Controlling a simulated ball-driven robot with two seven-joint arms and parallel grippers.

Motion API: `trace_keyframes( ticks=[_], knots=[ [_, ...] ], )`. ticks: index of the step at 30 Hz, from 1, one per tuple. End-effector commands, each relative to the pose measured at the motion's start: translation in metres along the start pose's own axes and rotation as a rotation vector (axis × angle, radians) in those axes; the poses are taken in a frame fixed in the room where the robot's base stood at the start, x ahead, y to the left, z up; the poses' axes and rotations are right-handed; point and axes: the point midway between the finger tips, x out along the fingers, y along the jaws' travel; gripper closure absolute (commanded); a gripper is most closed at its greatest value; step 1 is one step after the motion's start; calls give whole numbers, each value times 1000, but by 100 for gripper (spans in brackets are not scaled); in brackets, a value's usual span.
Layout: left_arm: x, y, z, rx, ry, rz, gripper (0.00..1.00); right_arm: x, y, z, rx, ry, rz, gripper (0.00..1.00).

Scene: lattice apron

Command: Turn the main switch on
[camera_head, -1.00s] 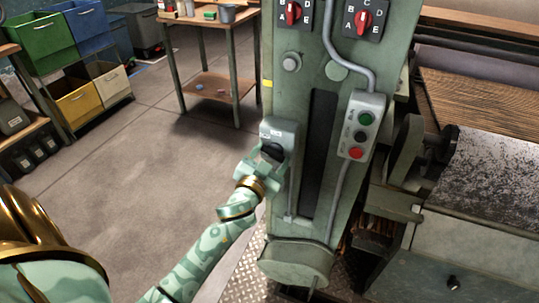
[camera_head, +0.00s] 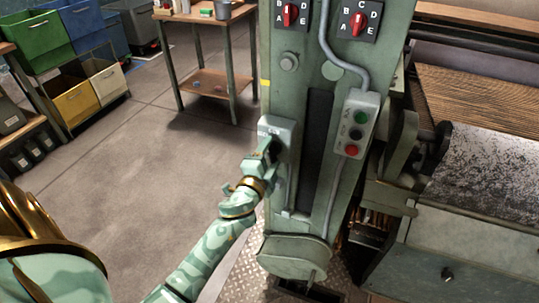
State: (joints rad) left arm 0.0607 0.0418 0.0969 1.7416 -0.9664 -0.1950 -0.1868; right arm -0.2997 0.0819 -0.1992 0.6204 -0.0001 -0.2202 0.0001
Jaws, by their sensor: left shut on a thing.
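The main switch is a grey box (camera_head: 278,128) with a dark knob (camera_head: 274,145), low on the left of the green machine column (camera_head: 290,95). My left gripper (camera_head: 268,154) comes in from the lower left and is shut on the knob, covering most of it. The switch's markings are too small and hidden to read. My right gripper is not in view.
A button box (camera_head: 356,122) with green, black and red buttons sits to the right on the column. Two red selector dials (camera_head: 290,14) are above. A wooden table (camera_head: 205,18) stands behind, with open floor (camera_head: 140,170) at left.

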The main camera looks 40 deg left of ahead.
Motion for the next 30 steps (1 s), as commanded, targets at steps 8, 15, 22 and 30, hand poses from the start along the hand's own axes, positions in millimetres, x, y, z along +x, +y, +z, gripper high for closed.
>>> trace_keyframes(
  ticks=[8,15,22,30],
  knots=[
    [0,3,0,179,0,4,59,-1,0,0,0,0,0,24],
    [-1,3,0,265,1,4,59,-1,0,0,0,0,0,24],
    [-1,4,0,292,1,4,59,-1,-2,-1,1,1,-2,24],
    [-1,4,0,295,0,5,59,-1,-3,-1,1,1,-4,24]
  ],
)
